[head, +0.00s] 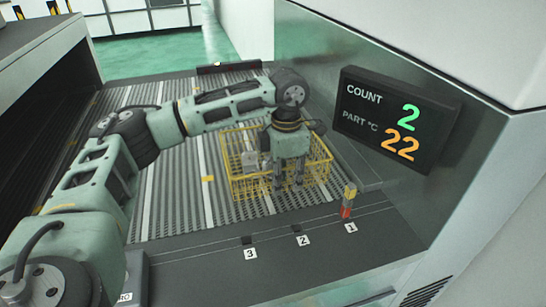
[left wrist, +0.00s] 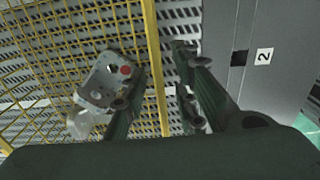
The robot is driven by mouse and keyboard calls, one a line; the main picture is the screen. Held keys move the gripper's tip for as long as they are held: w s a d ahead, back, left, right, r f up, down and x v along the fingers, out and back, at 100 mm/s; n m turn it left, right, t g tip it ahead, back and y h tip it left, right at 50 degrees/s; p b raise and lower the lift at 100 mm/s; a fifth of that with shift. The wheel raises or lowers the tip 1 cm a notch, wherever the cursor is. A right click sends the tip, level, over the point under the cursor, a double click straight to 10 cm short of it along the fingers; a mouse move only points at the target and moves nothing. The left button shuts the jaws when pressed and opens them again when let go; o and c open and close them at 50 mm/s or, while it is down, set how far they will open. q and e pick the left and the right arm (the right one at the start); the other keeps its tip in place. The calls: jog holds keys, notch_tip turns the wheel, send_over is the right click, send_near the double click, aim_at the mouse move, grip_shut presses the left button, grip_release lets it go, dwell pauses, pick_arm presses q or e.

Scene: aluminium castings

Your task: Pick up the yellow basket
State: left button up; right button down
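The yellow basket (head: 237,185) is a wire-mesh basket on the slatted conveyor, below my left gripper. My left gripper (head: 287,187) points down at the basket's near right part. In the left wrist view the left gripper (left wrist: 158,95) is open, and the basket's yellow rim (left wrist: 154,45) runs between its fingers with a gap on both sides. A grey metal casting (left wrist: 108,82) with a red dot lies inside the basket, beside one finger; it also shows in the head view (head: 251,160). My right gripper is not in view.
A black display (head: 395,118) reading COUNT 2 and PART °C 22 is on the wall at right. A small red and yellow post (head: 348,202) stands near label 1 on the dark front ledge (head: 200,257). The slatted conveyor (head: 175,195) is bare left of the basket.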

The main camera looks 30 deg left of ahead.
pick_arm(q)
jog(key=shift+s, duration=0.1)
jog(key=shift+c, duration=0.3)
jog(key=shift+f, duration=0.1)
grip_shut()
